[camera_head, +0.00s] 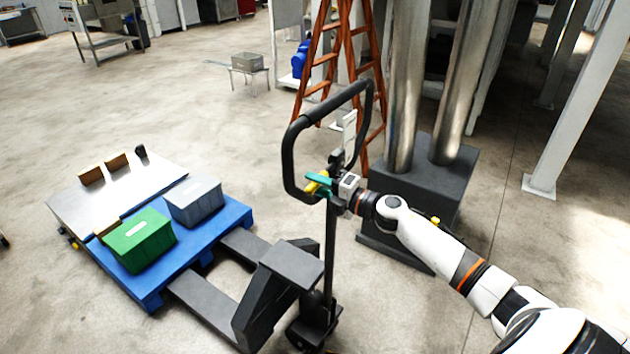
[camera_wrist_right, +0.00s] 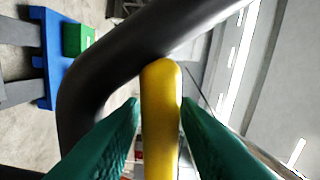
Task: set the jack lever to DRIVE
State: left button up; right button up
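The pallet jack (camera_head: 280,285) stands with its black loop handle (camera_head: 288,165) upright in the middle of the head view. The yellow jack lever (camera_head: 312,187) is at the handle, and it also shows in the right wrist view (camera_wrist_right: 160,110), upright in that picture in front of the handle's black tube (camera_wrist_right: 95,85). My right gripper (camera_head: 320,185) is at the lever. Its green fingers (camera_wrist_right: 160,110) lie on both sides of the lever, close to or touching it; a firm grip looks likely at the lever's sides. The lever's base and setting marks are hidden. My left gripper is not in view.
An orange ladder (camera_head: 318,75) and dark pipe base (camera_head: 455,175) stand close behind the handle.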

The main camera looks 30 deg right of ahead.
jog(key=shift+w+a, duration=0.15)
jog(key=shift+w, duration=0.15)
jog(key=shift+c, duration=0.6)
grip_shut()
notch_tip(320, 180, up, 3)
jog(key=m+p, duration=0.3)
jog(key=p, duration=0.2)
jog(key=shift+r, duration=0.2)
jog(key=shift+r+m+p, duration=0.2)
jog(key=shift+m+p, duration=0.4)
jog(key=shift+f, duration=0.1)
jog(key=shift+o, duration=0.6)
grip_release()
